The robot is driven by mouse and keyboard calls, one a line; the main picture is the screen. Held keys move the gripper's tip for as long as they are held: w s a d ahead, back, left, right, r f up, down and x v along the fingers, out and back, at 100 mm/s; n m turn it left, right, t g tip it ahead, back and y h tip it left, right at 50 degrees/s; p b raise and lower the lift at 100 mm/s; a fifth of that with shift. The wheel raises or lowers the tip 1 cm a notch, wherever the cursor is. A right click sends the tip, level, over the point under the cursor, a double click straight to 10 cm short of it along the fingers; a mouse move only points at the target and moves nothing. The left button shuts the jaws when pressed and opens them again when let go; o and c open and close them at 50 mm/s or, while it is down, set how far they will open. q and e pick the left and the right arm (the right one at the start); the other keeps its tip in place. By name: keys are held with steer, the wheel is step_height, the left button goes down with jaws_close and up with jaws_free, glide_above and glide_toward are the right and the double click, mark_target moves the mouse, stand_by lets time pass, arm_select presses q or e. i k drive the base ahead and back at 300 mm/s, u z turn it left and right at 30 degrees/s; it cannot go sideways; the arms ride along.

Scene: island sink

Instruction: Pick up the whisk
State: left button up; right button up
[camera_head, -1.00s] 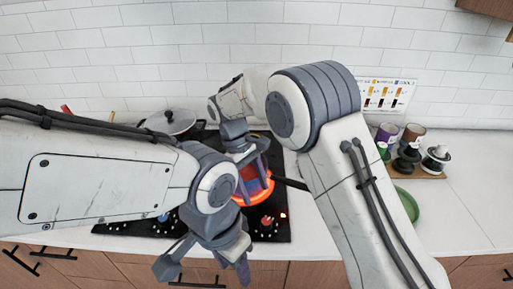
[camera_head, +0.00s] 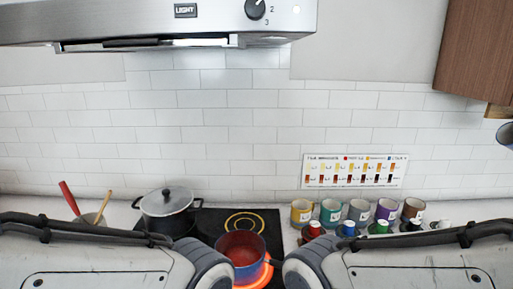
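No whisk can be clearly made out. A red handle (camera_head: 68,197) and a wooden handle (camera_head: 104,205) stick up from a light container (camera_head: 91,219) at the left of the counter; their lower ends are hidden, so I cannot tell whether either belongs to a whisk. My two arms come in low from the left and right, but neither gripper shows in the head view.
A red-and-blue saucepan (camera_head: 241,250) sits on a glowing burner. A lidded pot (camera_head: 168,209) stands on the black cooktop (camera_head: 212,222). A range hood (camera_head: 150,22) hangs above.

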mark_target(69, 197)
steer(key=u, duration=1.2)
